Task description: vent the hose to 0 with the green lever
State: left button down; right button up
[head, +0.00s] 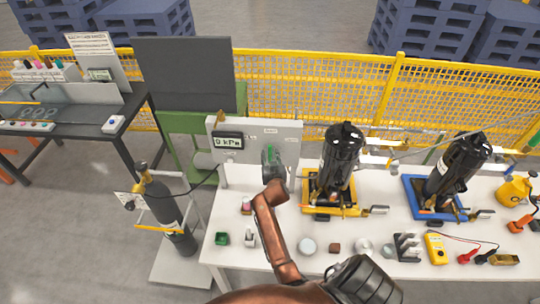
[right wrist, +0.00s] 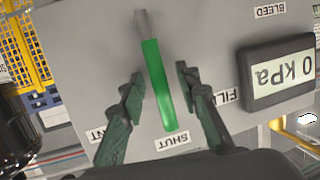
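The green lever (right wrist: 158,85) is on a light grey panel (head: 284,133). In the right wrist view it runs from a grey pivot to the SHUT label (right wrist: 174,141). A FILL label (right wrist: 228,97) and a partly hidden label ending in NT (right wrist: 96,134) flank it. The gauge display (right wrist: 280,76) reads 0 kPa; it also shows in the head view (head: 228,142). My right gripper (right wrist: 160,78) is open at the panel, one finger on each side of the lever, with visible gaps. In the head view my right gripper (head: 273,160) largely covers the lever. My left gripper is out of view.
Two black cylinders (head: 341,158) (head: 455,170) stand on yellow and blue bases on the white table. A dark gas bottle (head: 163,205) stands left of the table. A yellow multimeter (head: 435,249) and small parts lie along the front. A yellow mesh fence (head: 330,95) runs behind.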

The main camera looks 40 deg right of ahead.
jog(key=shift+r, duration=0.15)
notch_tip(320, 180, up, 10)
jog(key=shift+f, duration=0.15)
dwell(0.4)
dwell(0.4)
